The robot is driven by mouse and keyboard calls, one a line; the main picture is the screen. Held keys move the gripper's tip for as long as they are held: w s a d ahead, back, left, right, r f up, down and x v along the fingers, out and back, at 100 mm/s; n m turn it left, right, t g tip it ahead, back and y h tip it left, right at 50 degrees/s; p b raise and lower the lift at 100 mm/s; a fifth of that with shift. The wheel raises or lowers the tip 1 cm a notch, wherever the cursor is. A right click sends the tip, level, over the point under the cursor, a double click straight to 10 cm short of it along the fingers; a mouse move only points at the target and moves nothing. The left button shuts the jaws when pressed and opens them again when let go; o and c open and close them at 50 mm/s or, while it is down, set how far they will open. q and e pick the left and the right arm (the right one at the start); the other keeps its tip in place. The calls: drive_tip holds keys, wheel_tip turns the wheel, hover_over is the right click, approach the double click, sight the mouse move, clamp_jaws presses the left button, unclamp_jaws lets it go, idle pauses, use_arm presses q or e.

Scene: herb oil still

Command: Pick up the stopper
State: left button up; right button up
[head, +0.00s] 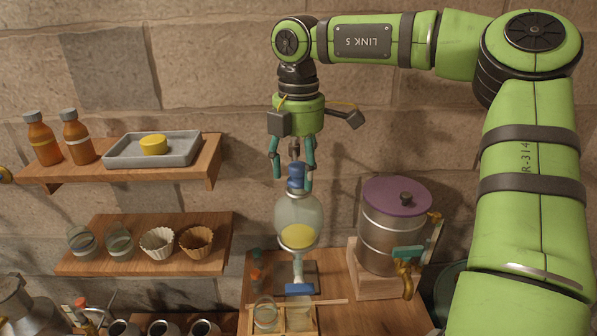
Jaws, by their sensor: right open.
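The blue stopper (296,171) sits in the neck of a round glass vessel (299,213) that holds yellow liquid. A narrow grey piece shows just above the blue part; I cannot tell whether it belongs to the stopper. My right gripper (293,174) points down from above. Its teal fingers are open, one on each side of the stopper. I cannot tell whether they touch it. My left gripper is not in view.
A steel pot with a purple lid (397,197) stands right of the vessel. Left are wall shelves with brown bottles (77,142), a grey tray (176,149), glass jars and paper cups. A wooden rack (312,321) with glasses stands in front of the vessel.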

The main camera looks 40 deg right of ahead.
drive_tip(key=c, duration=1.1)
drive_tip(key=shift+r, duration=0.1)
